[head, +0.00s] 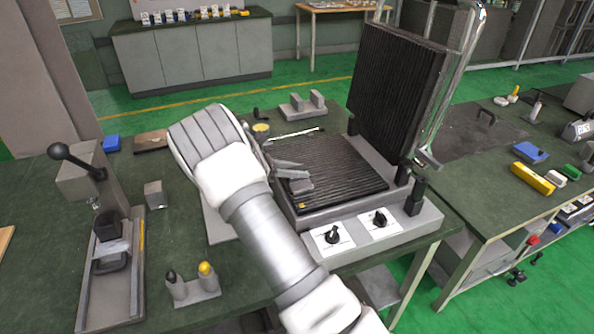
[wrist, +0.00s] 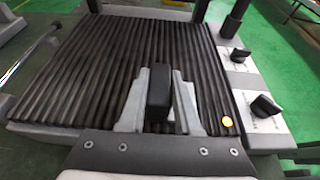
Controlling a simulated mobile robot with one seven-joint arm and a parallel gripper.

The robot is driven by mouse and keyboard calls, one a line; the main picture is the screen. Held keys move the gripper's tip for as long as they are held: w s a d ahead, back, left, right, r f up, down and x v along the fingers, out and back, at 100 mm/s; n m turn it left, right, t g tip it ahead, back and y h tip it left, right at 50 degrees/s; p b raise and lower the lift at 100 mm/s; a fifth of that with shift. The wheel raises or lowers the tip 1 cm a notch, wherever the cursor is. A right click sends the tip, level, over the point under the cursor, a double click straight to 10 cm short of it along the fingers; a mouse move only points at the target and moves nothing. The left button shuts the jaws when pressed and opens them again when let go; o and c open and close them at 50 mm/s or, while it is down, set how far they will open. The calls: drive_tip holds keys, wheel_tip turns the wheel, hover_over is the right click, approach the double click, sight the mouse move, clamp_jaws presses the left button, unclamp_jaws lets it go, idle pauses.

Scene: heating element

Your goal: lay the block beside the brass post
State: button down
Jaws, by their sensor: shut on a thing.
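The dark block (wrist: 158,92) stands upright between the light grey fingers of my gripper (wrist: 160,98) in the wrist view. My gripper is shut on it, over the front part of the black ribbed plate (wrist: 85,70). In the head view my gripper (head: 293,180) is over the same plate, and the block is hard to tell from the fingers. A small round brass-coloured piece (wrist: 227,121), seen from above, is at the plate's front corner, right of the block and apart from it. It also shows in the head view (head: 301,205). I cannot tell whether the block touches the plate.
A ribbed upper plate (head: 395,90) stands raised behind the lower one. Two knobs (head: 332,236) are on the front panel. A lever press (head: 105,225), a small grey cube (head: 155,195) and a stand with two pegs (head: 193,288) are on the bench to the left.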

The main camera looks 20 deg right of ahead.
drive_tip(key=shift+f, duration=0.1)
drive_tip(key=c, duration=0.6)
unclamp_jaws()
